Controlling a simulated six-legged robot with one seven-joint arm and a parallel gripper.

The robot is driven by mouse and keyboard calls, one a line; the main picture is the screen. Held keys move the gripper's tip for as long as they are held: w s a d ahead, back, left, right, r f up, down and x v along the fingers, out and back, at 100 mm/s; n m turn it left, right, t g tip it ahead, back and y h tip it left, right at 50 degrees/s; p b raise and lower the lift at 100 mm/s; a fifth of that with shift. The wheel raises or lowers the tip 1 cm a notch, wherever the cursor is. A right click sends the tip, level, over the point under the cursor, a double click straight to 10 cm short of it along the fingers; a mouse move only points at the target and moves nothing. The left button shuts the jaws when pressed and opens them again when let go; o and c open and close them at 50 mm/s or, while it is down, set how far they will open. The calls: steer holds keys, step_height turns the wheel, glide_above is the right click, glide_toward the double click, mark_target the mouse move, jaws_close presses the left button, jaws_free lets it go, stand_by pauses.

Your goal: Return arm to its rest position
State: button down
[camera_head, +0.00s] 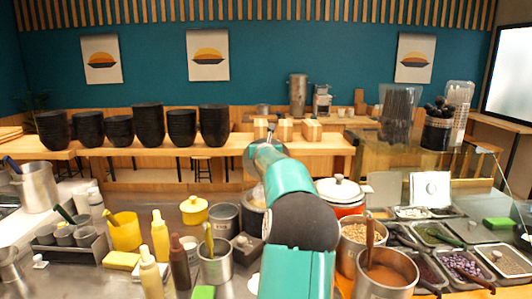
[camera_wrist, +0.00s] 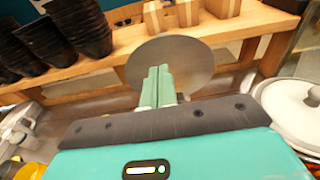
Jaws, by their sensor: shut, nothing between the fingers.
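My arm, teal with a dark grey joint, rises from the bottom centre of the head view and reaches forward over the counter. My gripper (camera_wrist: 158,84) shows in the wrist view with its two pale green fingers together and nothing between them. In the head view the fingers are mostly hidden by the arm. A round grey metal disc (camera_wrist: 190,58) shows behind the fingertips in the wrist view; I cannot tell whether they touch.
A white-lidded pot (camera_head: 339,190) stands just right of the arm. A pot of beans (camera_head: 357,234) and a pot of brown sauce (camera_head: 386,275) stand nearer. Stacked black bowls (camera_head: 148,125) line the back shelf. Bottles and a yellow container (camera_head: 124,232) stand left. Topping trays (camera_head: 467,268) fill the right.

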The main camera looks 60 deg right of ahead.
steer(key=a+r, duration=0.1)
steer(key=s+a+r, duration=0.2)
steer(key=shift+a+r, duration=0.2)
steer(key=shift+a, duration=0.2)
